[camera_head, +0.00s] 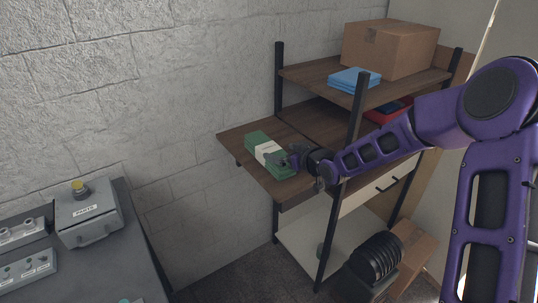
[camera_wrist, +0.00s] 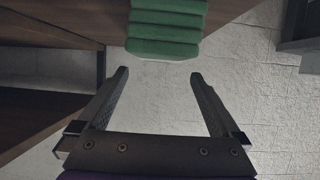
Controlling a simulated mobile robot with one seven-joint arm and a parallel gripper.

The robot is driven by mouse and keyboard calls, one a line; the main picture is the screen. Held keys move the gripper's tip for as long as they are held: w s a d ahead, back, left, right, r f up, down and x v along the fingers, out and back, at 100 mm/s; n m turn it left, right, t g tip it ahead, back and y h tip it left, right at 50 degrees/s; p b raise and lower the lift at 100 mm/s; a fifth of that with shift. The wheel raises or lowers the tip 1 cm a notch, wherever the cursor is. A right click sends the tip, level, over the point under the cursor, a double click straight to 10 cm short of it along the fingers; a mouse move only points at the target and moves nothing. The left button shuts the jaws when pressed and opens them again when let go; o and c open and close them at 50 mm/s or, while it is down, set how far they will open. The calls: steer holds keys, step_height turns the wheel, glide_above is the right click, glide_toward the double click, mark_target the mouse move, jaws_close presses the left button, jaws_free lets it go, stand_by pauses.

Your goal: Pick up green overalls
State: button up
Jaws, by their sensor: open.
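The green overalls (camera_head: 263,148) are a folded green stack with a white band around the middle. They lie on a brown wooden shelf board (camera_head: 232,134) that sticks out at the left of the shelving unit. My gripper (camera_head: 284,160) is at the right side of the stack in the head view, and it hides part of the stack's edge. In the wrist view the folded green layers (camera_wrist: 166,30) show at the top, beyond the fingertips. My gripper (camera_wrist: 158,75) is open there, with nothing between its fingers.
The upper shelf holds a cardboard box (camera_head: 390,48) and folded blue cloth (camera_head: 354,80). A red item (camera_head: 388,110) lies below, partly behind my arm. A dark upright post (camera_head: 354,125) stands close to my wrist. A grey box (camera_head: 88,213) sits on the table at left.

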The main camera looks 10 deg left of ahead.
mark_target(269, 147)
steer(key=x, duration=0.8)
steer(key=shift+w+f, duration=0.15)
steer(key=shift+w, duration=0.05)
steer(key=c, duration=1.3)
